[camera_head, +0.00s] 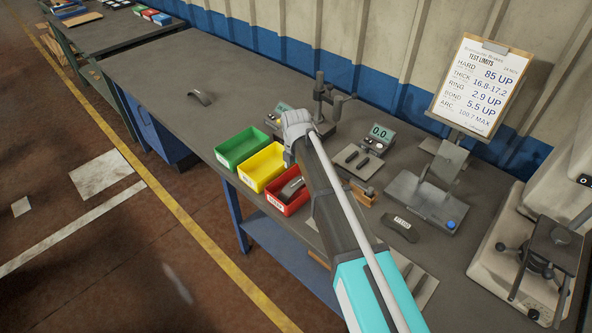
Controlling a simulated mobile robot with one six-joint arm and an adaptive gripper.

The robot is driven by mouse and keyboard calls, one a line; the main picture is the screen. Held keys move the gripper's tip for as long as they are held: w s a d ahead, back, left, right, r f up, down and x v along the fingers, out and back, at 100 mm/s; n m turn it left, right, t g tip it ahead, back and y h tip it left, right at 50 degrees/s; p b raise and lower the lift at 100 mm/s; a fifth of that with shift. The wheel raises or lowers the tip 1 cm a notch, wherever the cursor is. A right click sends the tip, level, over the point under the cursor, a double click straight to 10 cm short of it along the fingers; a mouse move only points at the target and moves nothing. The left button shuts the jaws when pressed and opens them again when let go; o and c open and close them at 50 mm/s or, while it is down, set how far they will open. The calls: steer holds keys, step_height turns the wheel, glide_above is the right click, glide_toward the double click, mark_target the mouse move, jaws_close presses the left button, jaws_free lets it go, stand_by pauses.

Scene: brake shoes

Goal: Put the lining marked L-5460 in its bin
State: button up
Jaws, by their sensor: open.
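A dark curved lining (400,230) with a small white label lies on the bench right of my arm; I cannot read its marking surely. Another dark curved lining (200,97) lies alone on the left part of the bench, no marking readable. A green bin (226,160), a yellow bin (254,177) and a red bin (278,205) stand in a row at the bench's front edge. A dark lining (292,188) lies in the red bin; the green and yellow bins look empty. My arm reaches over the bench beside the bins; its gripper is hidden behind the wrist.
A dark post stand (320,100), a meter reading 0.0 (380,132), a plate with dark pieces (358,160) and a fixture with a blue button (425,200) crowd the right. A test-limits clipboard (482,86) stands behind. The bench's left part (160,70) is mostly clear.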

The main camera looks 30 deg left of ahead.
mark_target(296, 183)
steer(key=shift+r+p, duration=2.6)
steer(key=shift+r, duration=0.3)
steer(key=w+d+m, duration=0.3)
steer(key=d+m, duration=0.5)
steer(key=d, duration=0.7)
steer(key=w+d+m, duration=0.3)
steer(key=d+m, duration=0.5)
steer(key=d, duration=0.7)
steer(key=s+d+m, duration=0.4)
steer(key=d+m, duration=0.5)
steer(key=d, duration=0.4)
steer(key=s+d+m, duration=0.4)
steer(key=d+m, duration=0.4)
steer(key=d, duration=0.4)
steer(key=shift+s+d+m, duration=0.25)
steer(key=shift+d+m, duration=0.1)
steer(key=shift+m, duration=0.05)
